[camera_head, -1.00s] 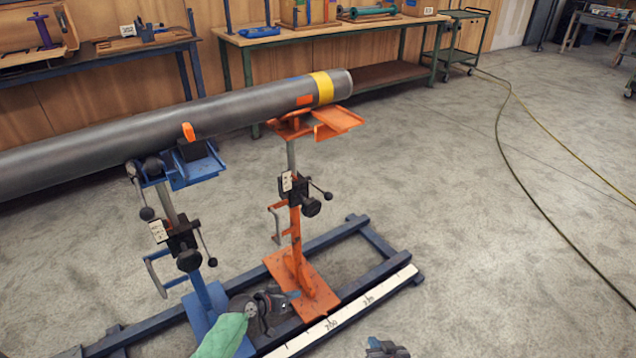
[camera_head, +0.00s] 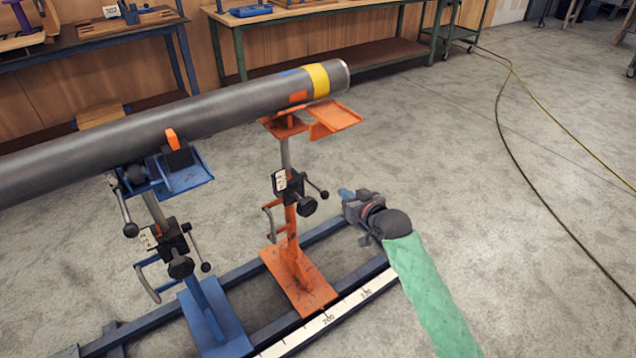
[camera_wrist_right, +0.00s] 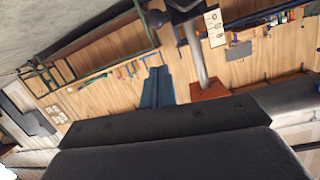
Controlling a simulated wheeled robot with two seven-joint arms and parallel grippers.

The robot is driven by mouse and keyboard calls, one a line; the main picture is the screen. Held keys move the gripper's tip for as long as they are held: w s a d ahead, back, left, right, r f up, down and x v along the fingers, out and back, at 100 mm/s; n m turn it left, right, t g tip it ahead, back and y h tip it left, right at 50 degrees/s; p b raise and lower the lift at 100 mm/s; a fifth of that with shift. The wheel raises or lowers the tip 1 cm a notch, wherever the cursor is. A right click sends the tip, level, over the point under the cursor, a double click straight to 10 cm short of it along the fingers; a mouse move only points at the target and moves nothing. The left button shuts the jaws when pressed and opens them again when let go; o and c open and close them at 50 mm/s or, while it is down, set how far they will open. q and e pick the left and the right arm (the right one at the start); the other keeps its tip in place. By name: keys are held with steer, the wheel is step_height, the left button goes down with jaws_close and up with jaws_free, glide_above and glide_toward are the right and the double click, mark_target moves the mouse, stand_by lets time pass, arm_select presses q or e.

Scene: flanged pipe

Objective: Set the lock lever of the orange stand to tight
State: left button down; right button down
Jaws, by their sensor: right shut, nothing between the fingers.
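The orange stand (camera_head: 298,270) stands on the floor frame beneath the pipe (camera_head: 220,108). Its post carries a dark clamp block (camera_head: 283,186) with a white marked card, a round black knob (camera_head: 307,206) and a thin lever ending in a black ball (camera_head: 324,195), which points down to the right. The lever's setting cannot be read. My left gripper is out of view.
A blue stand (camera_head: 205,300) with similar levers is at left. A white ruler strip (camera_head: 325,320) runs along the floor frame. Workbenches line the back wall. The floor at right is open, crossed by a cable (camera_head: 545,205).

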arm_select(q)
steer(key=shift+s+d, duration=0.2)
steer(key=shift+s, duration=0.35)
arm_select(e)
steer(key=shift+w+a+r, duration=0.3)
steer(key=shift+w+r, duration=0.15)
steer(key=shift+r, duration=0.35)
steer(key=shift+w, duration=0.15)
glide_above(327, 193)
steer(key=w, duration=0.2)
steer(key=shift+a+f, duration=0.25)
steer(key=shift+f, duration=1.3)
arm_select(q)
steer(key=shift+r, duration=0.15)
arm_select(e)
steer(key=shift+s+d+f, duration=0.15)
steer(key=shift+s+f, duration=0.35)
steer(key=shift+f, duration=0.2)
steer(key=shift+s+d+f, duration=0.15)
steer(key=shift+s+f, duration=0.3)
steer(key=shift+f, duration=0.2)
